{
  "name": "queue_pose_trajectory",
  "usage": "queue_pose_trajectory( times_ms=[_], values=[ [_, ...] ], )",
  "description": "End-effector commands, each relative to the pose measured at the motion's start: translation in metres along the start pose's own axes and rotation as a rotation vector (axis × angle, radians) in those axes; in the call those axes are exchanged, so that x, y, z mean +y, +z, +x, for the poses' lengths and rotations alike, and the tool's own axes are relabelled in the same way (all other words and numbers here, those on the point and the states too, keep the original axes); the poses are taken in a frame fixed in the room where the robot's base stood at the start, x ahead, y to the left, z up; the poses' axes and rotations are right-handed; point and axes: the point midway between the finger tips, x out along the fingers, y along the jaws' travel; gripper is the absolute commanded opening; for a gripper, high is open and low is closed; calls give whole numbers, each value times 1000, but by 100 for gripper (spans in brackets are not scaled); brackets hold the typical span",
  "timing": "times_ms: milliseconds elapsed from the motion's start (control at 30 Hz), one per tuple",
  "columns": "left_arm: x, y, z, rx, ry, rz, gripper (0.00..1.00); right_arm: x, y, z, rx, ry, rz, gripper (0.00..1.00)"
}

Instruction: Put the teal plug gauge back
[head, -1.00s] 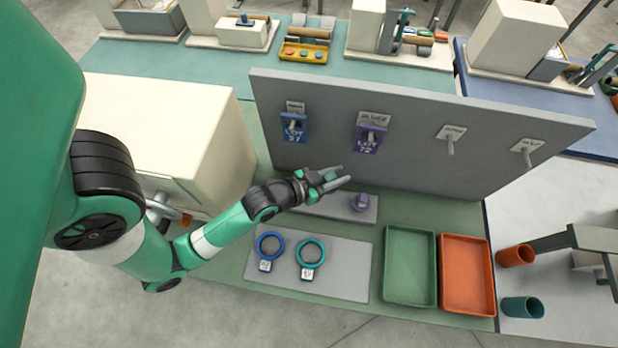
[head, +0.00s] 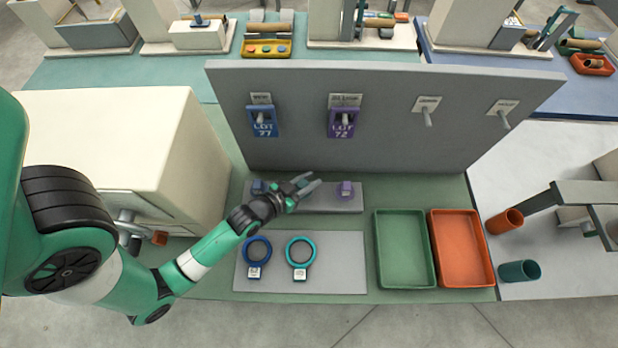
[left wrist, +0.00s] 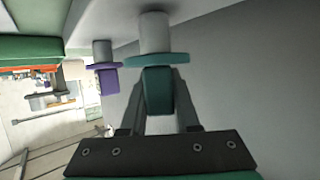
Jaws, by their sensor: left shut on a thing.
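My left gripper (head: 308,184) is over the middle of a grey block (head: 322,203), between a blue plug gauge (head: 258,187) on its left and a purple plug gauge (head: 346,189) on its right. In the left wrist view the fingers are shut on the handle of the teal plug gauge (left wrist: 158,92), with its teal flange and grey cylinder beyond them. The purple gauge (left wrist: 107,80) stands beside it there, pointing the same way. I cannot tell whether the teal gauge's cylinder touches the block. In the head view the gripper mostly hides the teal gauge. My right gripper is out of view.
A grey panel (head: 380,120) with hooks and lot tags rises behind. A blue ring (head: 257,250) and a teal ring (head: 300,252) lie on a grey mat (head: 345,270) in front. Green (head: 404,250) and orange (head: 462,250) trays stand at the right. A cream box (head: 120,130) stands at the left.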

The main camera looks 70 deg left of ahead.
Motion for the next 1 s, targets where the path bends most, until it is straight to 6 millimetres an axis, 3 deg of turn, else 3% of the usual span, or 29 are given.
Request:
queue_pose_trajectory(
  times_ms=[367, 400, 533, 867, 1000],
  values=[
    [0, 5, 2, 2, 0, 0, 0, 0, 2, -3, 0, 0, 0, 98],
    [0, 4, 2, 1, 0, 0, 37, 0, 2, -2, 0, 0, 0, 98],
    [0, 4, 2, 1, 0, 0, 59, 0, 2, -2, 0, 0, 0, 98],
    [0, 0, 0, 2, 0, 0, 59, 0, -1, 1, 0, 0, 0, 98],
    [0, 1, -18, -2, 0, 0, 59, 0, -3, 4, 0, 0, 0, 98]
  ],
)
